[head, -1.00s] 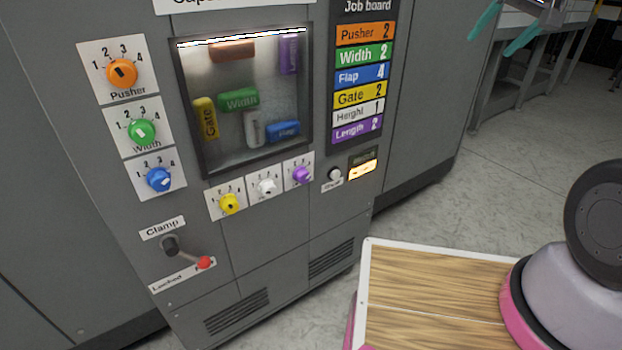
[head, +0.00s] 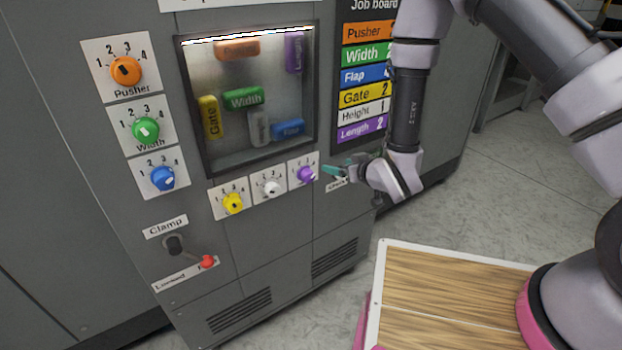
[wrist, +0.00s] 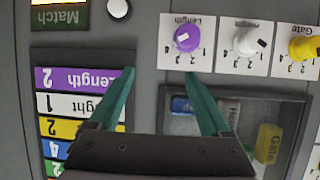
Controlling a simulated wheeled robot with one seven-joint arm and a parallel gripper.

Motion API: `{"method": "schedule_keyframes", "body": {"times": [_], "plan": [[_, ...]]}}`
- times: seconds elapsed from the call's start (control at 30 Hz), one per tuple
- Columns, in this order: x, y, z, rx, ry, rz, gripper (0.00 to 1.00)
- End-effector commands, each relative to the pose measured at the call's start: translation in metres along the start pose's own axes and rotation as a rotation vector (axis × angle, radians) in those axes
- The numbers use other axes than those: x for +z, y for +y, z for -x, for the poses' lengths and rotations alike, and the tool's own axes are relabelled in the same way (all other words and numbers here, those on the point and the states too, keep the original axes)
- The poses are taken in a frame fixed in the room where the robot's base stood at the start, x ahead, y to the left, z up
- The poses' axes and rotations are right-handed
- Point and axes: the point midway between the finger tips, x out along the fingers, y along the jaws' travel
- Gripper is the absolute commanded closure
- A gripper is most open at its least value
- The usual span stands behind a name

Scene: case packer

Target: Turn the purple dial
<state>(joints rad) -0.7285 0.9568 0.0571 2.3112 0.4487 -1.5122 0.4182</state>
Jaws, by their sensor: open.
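The purple dial (head: 306,174) is on a white plate at the right end of the lower dial row, and it also shows in the wrist view (wrist: 187,38). My gripper (head: 334,171) is open and empty just right of the dial in the head view. In the upside-down wrist view, the teal fingers of my gripper (wrist: 160,76) are spread, with the dial beyond the right fingertip and not between them. I cannot tell whether they touch the panel. The job board (wrist: 84,57) shows Length 2 in purple.
The white dial (head: 271,188) and yellow dial (head: 233,203) sit left of the purple one. A display window (head: 208,165) is above them. The match button (wrist: 118,8) is beside the dials. A clamp lever (head: 207,262) is lower left. A wooden tabletop (head: 450,290) is mine.

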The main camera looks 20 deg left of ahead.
Motion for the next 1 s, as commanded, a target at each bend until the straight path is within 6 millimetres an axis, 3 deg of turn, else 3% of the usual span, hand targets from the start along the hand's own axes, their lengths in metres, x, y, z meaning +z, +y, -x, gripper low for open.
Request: {"method": "schedule_keyframes", "body": {"times": [0.03,0.1,0.23,0.37,0.8,1.0], "plan": [[0.017,-0.013,-0.001,-0.027,0.002,0.021,0.18],[0.029,-0.025,-0.001,-0.054,0.015,0.042,0.18],[0.041,-0.037,-0.002,-0.080,0.028,0.060,0.18],[0.042,-0.040,-0.013,-0.086,0.033,0.065,0.18],[0.040,-0.046,-0.090,-0.084,0.032,0.065,0.18],[0.039,-0.047,-0.106,-0.083,0.031,0.064,0.18]]}}
